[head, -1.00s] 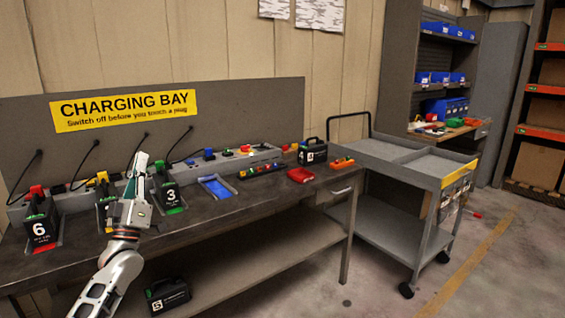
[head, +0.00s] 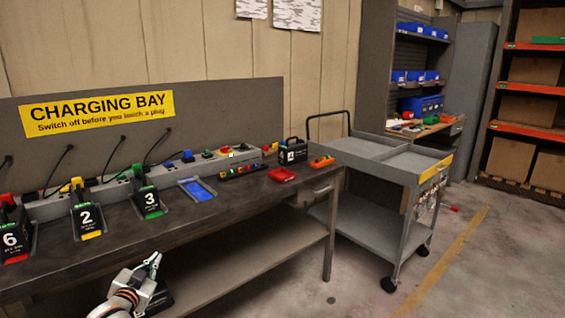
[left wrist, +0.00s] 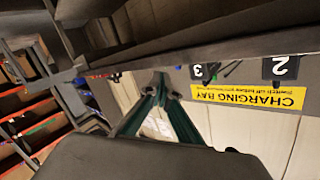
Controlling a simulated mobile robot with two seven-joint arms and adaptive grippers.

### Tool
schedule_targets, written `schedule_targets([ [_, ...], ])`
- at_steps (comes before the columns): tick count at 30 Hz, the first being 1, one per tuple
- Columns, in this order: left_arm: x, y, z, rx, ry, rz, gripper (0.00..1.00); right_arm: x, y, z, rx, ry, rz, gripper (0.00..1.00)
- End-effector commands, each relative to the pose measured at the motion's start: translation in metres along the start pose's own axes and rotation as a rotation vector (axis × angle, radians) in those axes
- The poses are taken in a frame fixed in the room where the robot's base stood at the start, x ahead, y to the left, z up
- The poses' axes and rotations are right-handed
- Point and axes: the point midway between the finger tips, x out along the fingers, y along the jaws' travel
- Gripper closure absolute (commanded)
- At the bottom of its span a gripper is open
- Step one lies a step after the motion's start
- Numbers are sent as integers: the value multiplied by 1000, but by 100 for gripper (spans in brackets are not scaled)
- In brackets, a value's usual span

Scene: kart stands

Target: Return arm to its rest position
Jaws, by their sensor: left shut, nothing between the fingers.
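My left gripper (head: 152,264) is low at the front of the bench, in front of the bench's lower shelf. It is shut and empty. In the left wrist view its green fingers (left wrist: 158,84) come together with nothing between them, and the scene appears upside down. On the bench (head: 248,205) stand battery 6 (head: 14,238), battery 2 (head: 88,216) and battery 3 (head: 148,201) in their bays. The gripper is below and apart from all of them. My right gripper is not in view.
A blue-lit empty bay (head: 198,189), a red tray (head: 282,174) and battery 4 (head: 292,151) are further right on the bench. A grey cart (head: 380,230) stands beyond the bench end. A dark battery on the lower shelf is mostly hidden behind my arm. Floor is clear at front right.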

Motion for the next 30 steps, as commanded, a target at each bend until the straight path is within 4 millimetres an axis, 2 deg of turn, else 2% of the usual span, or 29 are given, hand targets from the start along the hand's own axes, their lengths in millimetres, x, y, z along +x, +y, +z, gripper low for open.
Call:
schedule_targets([
  [1,-15,24,20,-7,-21,30,100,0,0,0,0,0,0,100],
  [5,-64,86,66,-29,-74,108,100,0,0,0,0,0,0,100],
  [9,-133,151,112,-67,-138,194,100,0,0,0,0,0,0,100],
  [11,-165,175,127,-86,-166,227,100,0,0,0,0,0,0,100],
  [15,-243,225,156,-137,-236,300,100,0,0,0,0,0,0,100],
  [18,-296,251,169,-174,-283,340,100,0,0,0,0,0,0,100],
  [22,-348,273,176,-212,-331,375,100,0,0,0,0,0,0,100],
  [25,-372,282,178,-232,-354,389,100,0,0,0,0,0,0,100],
  [30,-385,286,179,-242,-367,397,100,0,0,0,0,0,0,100],
])
